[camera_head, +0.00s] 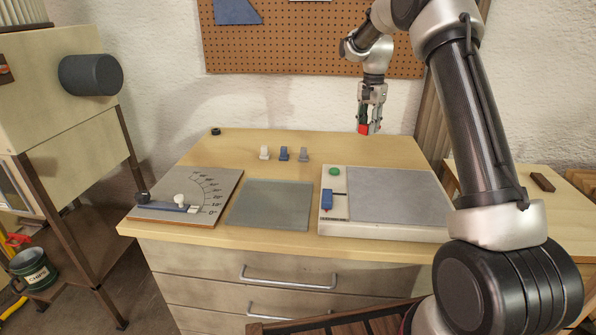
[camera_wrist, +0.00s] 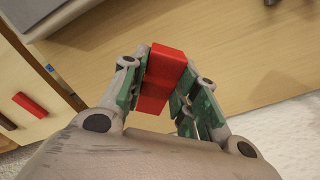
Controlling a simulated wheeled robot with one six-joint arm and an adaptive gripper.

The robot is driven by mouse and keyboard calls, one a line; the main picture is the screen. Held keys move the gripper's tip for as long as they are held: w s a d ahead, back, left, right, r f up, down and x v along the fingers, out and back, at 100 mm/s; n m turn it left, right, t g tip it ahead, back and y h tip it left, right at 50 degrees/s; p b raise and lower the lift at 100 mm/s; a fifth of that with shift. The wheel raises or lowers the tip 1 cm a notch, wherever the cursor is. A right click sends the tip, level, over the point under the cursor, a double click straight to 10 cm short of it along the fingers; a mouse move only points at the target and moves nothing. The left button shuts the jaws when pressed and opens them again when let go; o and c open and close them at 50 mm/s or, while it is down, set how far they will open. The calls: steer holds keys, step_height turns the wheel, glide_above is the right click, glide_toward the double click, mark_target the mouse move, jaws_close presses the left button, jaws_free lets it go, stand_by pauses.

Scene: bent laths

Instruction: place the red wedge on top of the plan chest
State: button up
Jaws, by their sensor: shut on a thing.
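My gripper (camera_head: 370,122) is shut on the red wedge (camera_head: 364,129), which sticks out below the fingertips. In the wrist view the red wedge (camera_wrist: 160,78) sits between the two green-padded fingers (camera_wrist: 158,92); it looks like a red block, and its far faces are hidden. The plan chest (camera_head: 340,150) is the pale wooden drawer unit in the middle, with metal handles on its front. My gripper holds the wedge in the air over the back right part of its top, apart from the surface. The chest top (camera_wrist: 235,80) also shows beneath the wedge in the wrist view.
On the chest top stand an angle-scale board (camera_head: 190,185), a grey mat (camera_head: 270,205), a grey-topped device (camera_head: 395,190) with a green button, and three small clips (camera_head: 284,154). The back right of the top is bare. A side bench (camera_head: 565,205) carries a dark reddish block (camera_head: 541,182).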

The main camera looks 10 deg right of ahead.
mark_target(385, 152)
steer(key=w+d+f+m, duration=0.1)
steer(key=w+d+m, duration=0.5)
steer(key=d, duration=0.5)
steer(key=shift+m, duration=0.6)
steer(key=f, duration=0.6)
steer(key=s+f, duration=0.1)
steer(key=f, duration=0.3)
steer(key=shift+a, duration=0.1)
steer(key=o, duration=1)
